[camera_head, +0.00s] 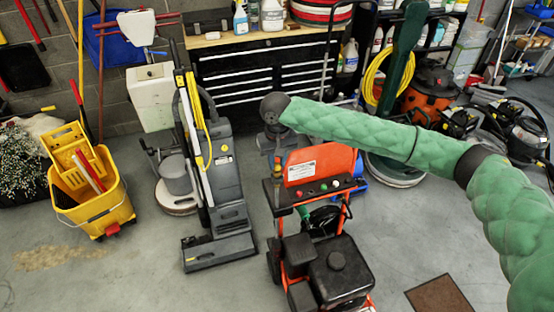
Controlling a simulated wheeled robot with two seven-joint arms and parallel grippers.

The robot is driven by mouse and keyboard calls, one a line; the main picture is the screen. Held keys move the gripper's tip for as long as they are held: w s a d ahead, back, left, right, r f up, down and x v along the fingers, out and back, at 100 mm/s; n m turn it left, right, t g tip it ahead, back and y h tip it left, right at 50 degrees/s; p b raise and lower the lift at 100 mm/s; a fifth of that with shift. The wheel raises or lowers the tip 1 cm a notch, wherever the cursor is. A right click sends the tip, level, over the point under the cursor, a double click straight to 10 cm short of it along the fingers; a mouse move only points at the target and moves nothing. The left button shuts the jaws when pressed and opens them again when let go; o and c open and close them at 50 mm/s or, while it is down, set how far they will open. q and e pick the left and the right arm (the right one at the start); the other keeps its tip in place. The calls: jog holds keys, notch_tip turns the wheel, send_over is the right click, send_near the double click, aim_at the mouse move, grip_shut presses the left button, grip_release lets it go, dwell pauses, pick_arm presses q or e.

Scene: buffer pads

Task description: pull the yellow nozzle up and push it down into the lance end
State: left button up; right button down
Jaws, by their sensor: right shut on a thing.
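An orange and black pressure washer (304,166) stands on the floor in the middle of the head view. Its sloped black panel (348,184) carries a row of small coloured pieces, among them red, green and white ones. My right gripper (277,172) points down at the panel's left end, at the end of the green padded arm. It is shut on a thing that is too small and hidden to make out. I cannot pick out the yellow nozzle or the lance end; the gripper and wrist cover that spot. My left gripper is not in view.
A grey upright floor cleaner (226,188) stands close to the left of the washer, and a yellow mop bucket (106,205) farther left. A black drawer chest (235,74) is behind. An orange vacuum (433,86) stands back right. The floor at the lower left is clear.

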aim_at(277, 164)
jog(key=shift+f, duration=0.45)
dwell(0.4)
jog(key=c, duration=1.2)
grip_release()
jog(key=shift+o, duration=0.2)
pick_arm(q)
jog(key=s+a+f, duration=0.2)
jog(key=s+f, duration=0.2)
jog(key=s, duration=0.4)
pick_arm(e)
notch_tip(277, 164, up, 6)
jog(key=b, duration=0.3)
jog(key=shift+r, duration=0.2)
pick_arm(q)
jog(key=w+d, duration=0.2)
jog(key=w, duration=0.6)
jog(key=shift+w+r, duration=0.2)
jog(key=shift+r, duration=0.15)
pick_arm(e)
jog(key=shift+r, duration=0.65)
